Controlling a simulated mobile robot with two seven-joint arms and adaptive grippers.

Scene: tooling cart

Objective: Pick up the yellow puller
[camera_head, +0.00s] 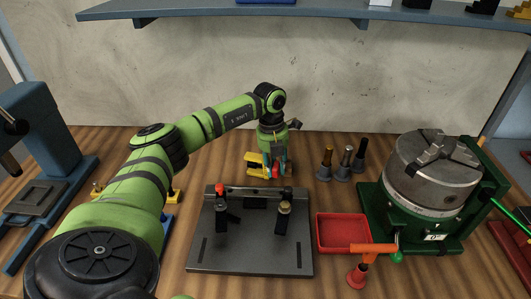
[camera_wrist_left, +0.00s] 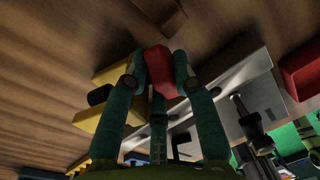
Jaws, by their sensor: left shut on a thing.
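The yellow puller (camera_head: 255,163) is at the back of the wooden bench, with yellow bars pointing left. In the left wrist view the yellow puller (camera_wrist_left: 118,73) shows two yellow bars with a black round part between them. My left gripper (camera_head: 275,171) points down beside it, behind the grey fixture plate. In the left wrist view its teal fingers (camera_wrist_left: 160,78) are shut on a red part that appears to belong to the puller. The fingers hide where red and yellow join. I cannot tell whether the puller is clear of the bench. My right gripper is not in view.
The grey fixture plate (camera_head: 250,262) with upright clamps lies in front of the gripper. Several dark-based tool holders (camera_head: 341,173) stand to its right. A red tray (camera_head: 344,249) and a green-based chuck (camera_head: 430,185) are farther right. A blue shelf (camera_head: 300,13) hangs above.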

